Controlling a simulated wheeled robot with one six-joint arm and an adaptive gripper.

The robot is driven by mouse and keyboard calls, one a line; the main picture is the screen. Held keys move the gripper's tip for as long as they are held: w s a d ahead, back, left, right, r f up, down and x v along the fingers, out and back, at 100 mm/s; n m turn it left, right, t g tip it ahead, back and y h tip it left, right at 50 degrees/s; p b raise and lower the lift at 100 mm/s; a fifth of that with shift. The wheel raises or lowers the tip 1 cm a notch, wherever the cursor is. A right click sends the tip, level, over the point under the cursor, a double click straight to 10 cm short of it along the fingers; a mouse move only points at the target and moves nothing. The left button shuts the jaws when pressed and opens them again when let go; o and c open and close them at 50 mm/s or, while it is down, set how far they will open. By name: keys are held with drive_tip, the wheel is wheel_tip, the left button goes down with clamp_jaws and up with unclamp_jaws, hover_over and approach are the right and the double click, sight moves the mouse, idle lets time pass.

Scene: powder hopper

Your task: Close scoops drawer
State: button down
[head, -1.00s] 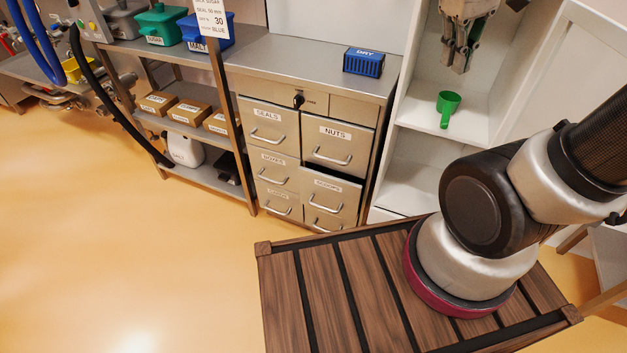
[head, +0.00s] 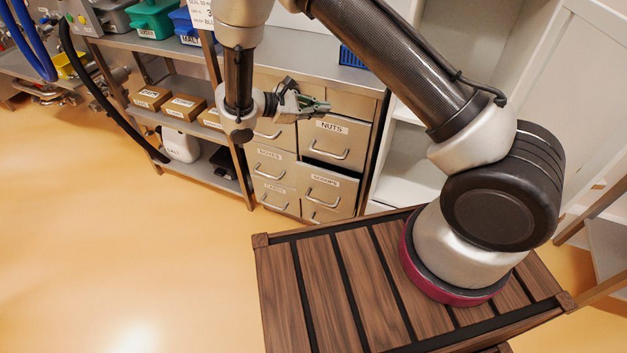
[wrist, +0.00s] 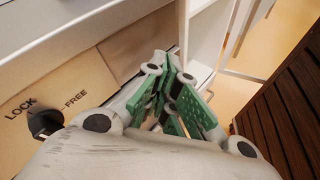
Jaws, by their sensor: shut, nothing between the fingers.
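The scoops drawer (head: 327,187), with a grey front, a label and a bar handle, is in the right column of the cabinet below the nuts drawer (head: 335,138). Its front seems to stand out a little from the cabinet. My gripper (head: 316,106) is shut and empty, above the scoops drawer in front of the cabinet's upper part. In the wrist view my gripper's green-padded fingers (wrist: 168,88) are together. A black lock knob (wrist: 45,121) beside the words LOCK and FREE shows at left; in the head view my gripper hides it.
A shelf rack (head: 205,134) with boxes stands left of the cabinet. A blue box (head: 352,58) on the worktop is mostly hidden by my arm. A white shelf unit (head: 397,150) stands at right. Open floor lies in front at left.

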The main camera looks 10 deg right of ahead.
drive_tip(key=s+a+f+n+t, duration=0.1)
drive_tip(key=a+f+n+t, duration=0.25)
drive_tip(key=f, duration=0.45)
drive_tip(key=s+a+f+n+t, duration=0.1)
drive_tip(key=a+f+n+t, duration=0.25)
drive_tip(key=f, duration=0.45)
drive_tip(key=n+t+y, duration=0.3)
drive_tip(key=n+t, duration=0.2)
drive_tip(key=n, duration=0.2)
approach(317, 174)
drive_tip(key=x, duration=0.7)
drive_tip(key=shift+w, duration=0.1)
